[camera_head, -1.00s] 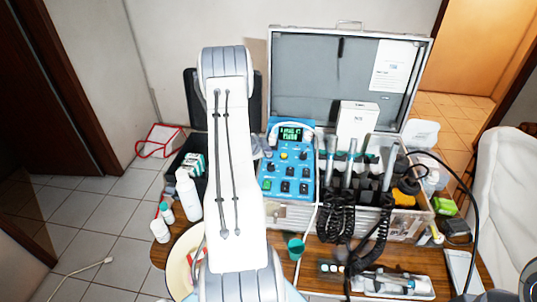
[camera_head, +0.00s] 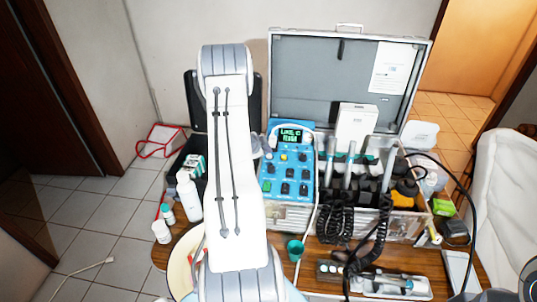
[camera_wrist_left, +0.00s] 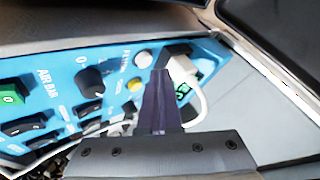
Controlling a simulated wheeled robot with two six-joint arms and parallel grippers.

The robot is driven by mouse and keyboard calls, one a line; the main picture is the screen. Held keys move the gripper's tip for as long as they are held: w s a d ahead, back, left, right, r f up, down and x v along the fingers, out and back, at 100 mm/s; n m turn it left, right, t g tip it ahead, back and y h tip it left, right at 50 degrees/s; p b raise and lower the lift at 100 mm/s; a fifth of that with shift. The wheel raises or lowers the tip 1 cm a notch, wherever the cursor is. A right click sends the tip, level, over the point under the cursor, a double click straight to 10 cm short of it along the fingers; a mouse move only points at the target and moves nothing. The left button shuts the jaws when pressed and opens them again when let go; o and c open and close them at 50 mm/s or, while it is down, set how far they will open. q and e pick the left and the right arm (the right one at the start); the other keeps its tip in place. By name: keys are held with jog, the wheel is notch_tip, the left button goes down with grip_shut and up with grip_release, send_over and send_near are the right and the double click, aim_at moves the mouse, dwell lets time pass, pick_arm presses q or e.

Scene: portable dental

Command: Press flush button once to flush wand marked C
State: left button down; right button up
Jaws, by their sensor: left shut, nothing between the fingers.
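The blue control panel (camera_head: 307,176) sits in the left part of an open metal case. It has a green lit display (camera_head: 291,135), a yellow button (camera_head: 284,157) and several dark buttons. In the left wrist view, my left gripper (camera_wrist_left: 161,74) is shut and empty. Its tips are over the panel, close to the white button (camera_wrist_left: 144,60) and the yellow button (camera_wrist_left: 134,84); I cannot tell whether they touch. The display is partly hidden there. Several wands (camera_head: 350,160) stand in the case; their marks are too small to read.
The raised lid (camera_head: 310,75) stands behind the panel. Coiled black hoses (camera_head: 335,222) hang over the case front. A green cup (camera_head: 295,249) and white bottles (camera_head: 187,196) stand on the wooden table. My left arm covers part of the panel's left side.

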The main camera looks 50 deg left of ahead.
pick_arm(q)
notch_tip(320, 180, up, 5)
jog(key=p, duration=0.4)
jog(key=shift+s+d, duration=0.1)
dwell(0.8)
